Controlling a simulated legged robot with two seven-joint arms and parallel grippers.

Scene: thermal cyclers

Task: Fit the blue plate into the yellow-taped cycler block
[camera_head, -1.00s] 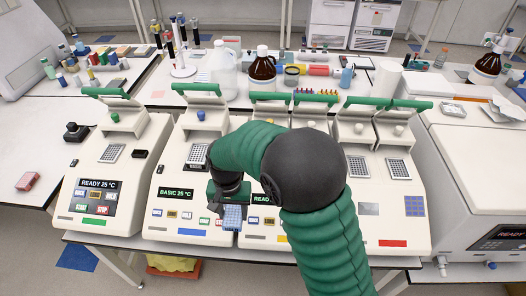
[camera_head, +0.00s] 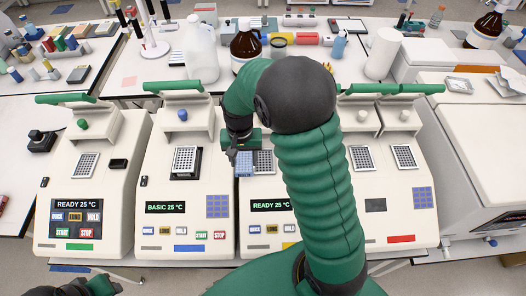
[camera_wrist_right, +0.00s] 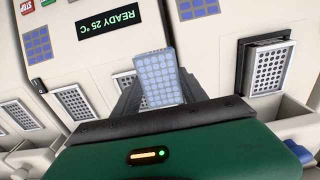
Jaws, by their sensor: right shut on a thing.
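The blue plate (camera_head: 244,164) hangs from my right gripper (camera_head: 241,148), which is shut on it. In the right wrist view the plate (camera_wrist_right: 160,80) shows its grid of wells between the grey fingers. The yellow-taped cycler (camera_head: 262,225) is the one with a READY display, and its yellow tape (camera_head: 289,244) is partly behind my arm. Its block (camera_head: 265,162) shows just right of the plate, partly hidden; I cannot tell the plate's height over the deck. My left gripper (camera_head: 90,288) is at the bottom left edge, cut off, its jaws unclear.
The blue-taped cycler (camera_head: 188,225) stands left, its dark-framed block (camera_head: 185,160) close by the plate. A green-taped cycler (camera_head: 80,225) is further left and a red-taped one (camera_head: 402,220) right. Raised green-handled lids stand behind; bottles fill the back bench.

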